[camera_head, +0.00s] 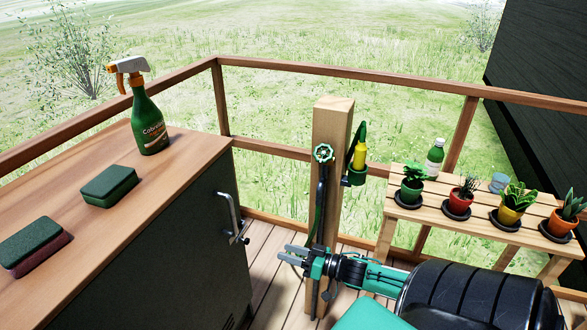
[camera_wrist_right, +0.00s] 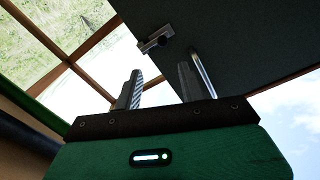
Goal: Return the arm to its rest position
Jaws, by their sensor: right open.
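My right arm comes in from the lower right in the head view. Its gripper (camera_head: 291,256) points left, in front of the wooden post and to the right of the dark cabinet. The gripper is open, with nothing between its fingers. In the right wrist view the two fingers (camera_wrist_right: 158,90) stand apart, and the cabinet's metal handle (camera_wrist_right: 202,75) shows just beyond the right finger. In the head view the handle (camera_head: 233,218) is on the cabinet's side, up and left of the gripper, apart from it. My left gripper is not in view.
A wooden post (camera_head: 332,140) with a green valve (camera_head: 323,153) and hose stands behind the gripper. The cabinet (camera_head: 150,255) holds a spray bottle (camera_head: 151,125) and sponges (camera_head: 109,186). A slatted table (camera_head: 400,213) with potted plants is at right.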

